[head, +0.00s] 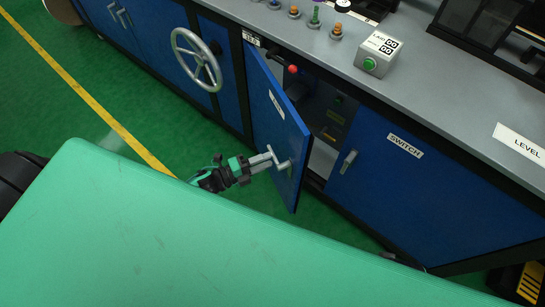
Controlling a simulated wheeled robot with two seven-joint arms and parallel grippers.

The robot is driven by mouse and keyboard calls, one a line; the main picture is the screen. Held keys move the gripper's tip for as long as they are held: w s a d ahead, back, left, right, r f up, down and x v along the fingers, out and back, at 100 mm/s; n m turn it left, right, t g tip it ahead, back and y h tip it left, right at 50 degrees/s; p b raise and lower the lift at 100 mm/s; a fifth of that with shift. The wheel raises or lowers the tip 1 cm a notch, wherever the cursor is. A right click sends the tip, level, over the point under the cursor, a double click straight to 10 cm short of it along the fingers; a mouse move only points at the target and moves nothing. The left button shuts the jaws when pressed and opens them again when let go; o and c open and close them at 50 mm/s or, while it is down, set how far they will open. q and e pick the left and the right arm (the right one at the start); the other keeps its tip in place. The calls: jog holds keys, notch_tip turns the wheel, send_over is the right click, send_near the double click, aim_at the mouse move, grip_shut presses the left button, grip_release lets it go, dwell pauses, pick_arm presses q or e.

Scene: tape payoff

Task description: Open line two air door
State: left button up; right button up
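The blue air door (272,112) stands partly open, swung out from the grey-topped cabinet, with a small white label on its face whose text is too small to read. Its metal handle (285,165) sits low on the outer face near the free edge. My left gripper (270,158) is at this handle, its metal fingers reaching it from the left. The fingers and handle overlap in the view, so I cannot tell whether they are closed around it. My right gripper is not in view.
Inside the opening are dark parts and a red-knobbed lever (292,69). The closed switch door (390,170) is to the right, and a handwheel (197,60) to the left. A green surface (200,235) fills the foreground. Green floor (60,110) is clear at left.

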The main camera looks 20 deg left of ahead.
pick_arm(q)
jog(key=v, duration=1)
